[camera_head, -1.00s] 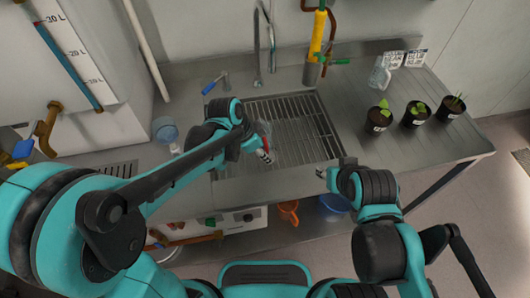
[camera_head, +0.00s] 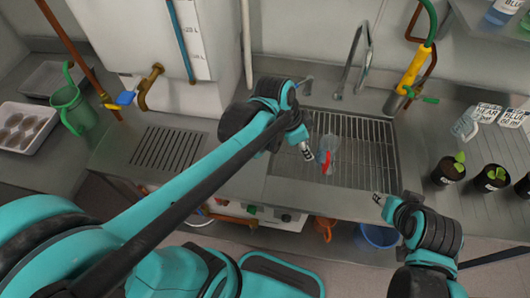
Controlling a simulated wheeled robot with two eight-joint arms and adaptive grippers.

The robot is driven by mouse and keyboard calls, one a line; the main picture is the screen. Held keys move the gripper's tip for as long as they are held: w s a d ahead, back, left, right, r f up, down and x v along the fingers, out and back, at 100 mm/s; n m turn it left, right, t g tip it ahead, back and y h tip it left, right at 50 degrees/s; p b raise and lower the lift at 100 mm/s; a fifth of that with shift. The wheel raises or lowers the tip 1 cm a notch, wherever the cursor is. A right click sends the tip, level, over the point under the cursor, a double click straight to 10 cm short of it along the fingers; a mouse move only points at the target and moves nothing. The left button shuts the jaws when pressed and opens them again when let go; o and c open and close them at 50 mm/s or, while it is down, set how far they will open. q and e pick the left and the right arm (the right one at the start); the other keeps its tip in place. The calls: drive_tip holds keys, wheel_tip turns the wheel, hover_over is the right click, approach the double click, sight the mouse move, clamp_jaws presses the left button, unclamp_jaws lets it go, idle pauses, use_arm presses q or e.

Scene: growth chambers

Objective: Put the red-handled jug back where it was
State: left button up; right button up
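The red-handled jug (camera_head: 329,146), clear-bodied with a red handle, stands on the slatted sink grate (camera_head: 370,150), near its left side. My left gripper (camera_head: 307,152) is just left of the jug, with a small gap between its tips and the red handle. Its fingers are too small to tell open from shut. My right gripper (camera_head: 379,199) is at the front edge of the sink, right of and nearer than the jug, and touches nothing visible. Its finger opening is also unclear.
A tap (camera_head: 362,50) rises behind the sink. Potted seedlings (camera_head: 492,178) and a clear jug (camera_head: 465,125) stand on the right counter. A green jug (camera_head: 74,108) and a white tray (camera_head: 24,128) are at far left. The slatted drain area (camera_head: 168,150) left of the sink is clear.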

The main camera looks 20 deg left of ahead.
use_arm(q)
drive_tip(key=s+a+n+t+y, duration=0.3)
drive_tip(key=s+a+n, duration=0.5)
drive_tip(key=a+n, duration=0.3)
drive_tip(key=shift+a+r+t, duration=0.15)
drive_tip(key=shift+r+t, duration=0.15)
drive_tip(key=shift+t, duration=0.4)
drive_tip(key=shift+s, duration=0.1)
